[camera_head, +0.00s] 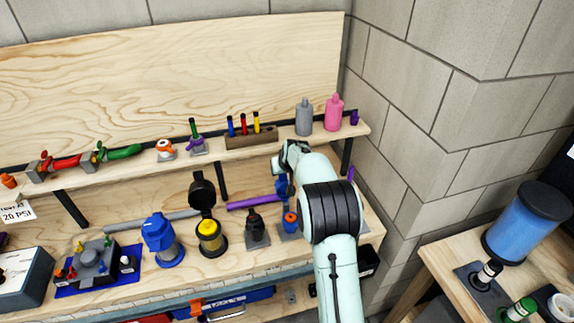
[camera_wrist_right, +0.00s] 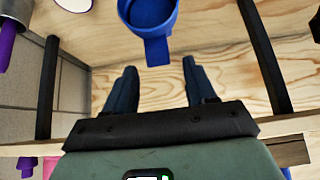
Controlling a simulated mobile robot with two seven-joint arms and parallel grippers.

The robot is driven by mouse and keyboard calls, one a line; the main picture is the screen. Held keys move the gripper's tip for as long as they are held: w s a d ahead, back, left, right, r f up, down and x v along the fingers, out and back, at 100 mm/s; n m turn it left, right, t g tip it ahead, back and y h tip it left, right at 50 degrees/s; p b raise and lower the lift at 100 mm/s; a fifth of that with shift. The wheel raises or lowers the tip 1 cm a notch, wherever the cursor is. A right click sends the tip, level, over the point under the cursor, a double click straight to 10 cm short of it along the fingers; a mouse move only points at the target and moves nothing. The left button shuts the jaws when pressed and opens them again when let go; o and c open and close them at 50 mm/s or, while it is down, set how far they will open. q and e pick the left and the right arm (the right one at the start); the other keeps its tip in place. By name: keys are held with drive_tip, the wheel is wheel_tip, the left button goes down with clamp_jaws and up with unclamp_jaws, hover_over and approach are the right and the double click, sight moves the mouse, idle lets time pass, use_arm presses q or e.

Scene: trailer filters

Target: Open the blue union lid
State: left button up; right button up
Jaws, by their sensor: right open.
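A round blue part with a tab (camera_wrist_right: 157,50), which looks like the blue union lid, shows at the top of the right wrist view, its upper part cut off. My right gripper (camera_wrist_right: 158,75) is open and empty. Its two dark fingers point toward the lid, one on each side of the tab's line, and the tab lies just beyond the fingertips without visible contact. In the head view my right arm covers much of that spot at the right end of the bench. A small blue patch (camera_head: 282,186) shows beside the wrist; I cannot tell whether it is the lid. My left gripper is out of view.
The upper shelf (camera_head: 245,141) holds a grey bottle (camera_head: 304,117) and a pink bottle (camera_head: 334,113) close to my arm. A blue filter (camera_head: 162,239), a yellow filter with its black lid raised (camera_head: 209,238) and a dark fitting (camera_head: 256,228) stand to the left.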

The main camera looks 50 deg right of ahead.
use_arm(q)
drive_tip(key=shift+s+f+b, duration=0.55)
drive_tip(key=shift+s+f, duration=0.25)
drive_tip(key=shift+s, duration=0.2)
use_arm(e)
drive_tip(key=v, duration=1.1)
drive_tip(key=shift+s+r, duration=0.2)
drive_tip(key=shift+s, duration=0.1)
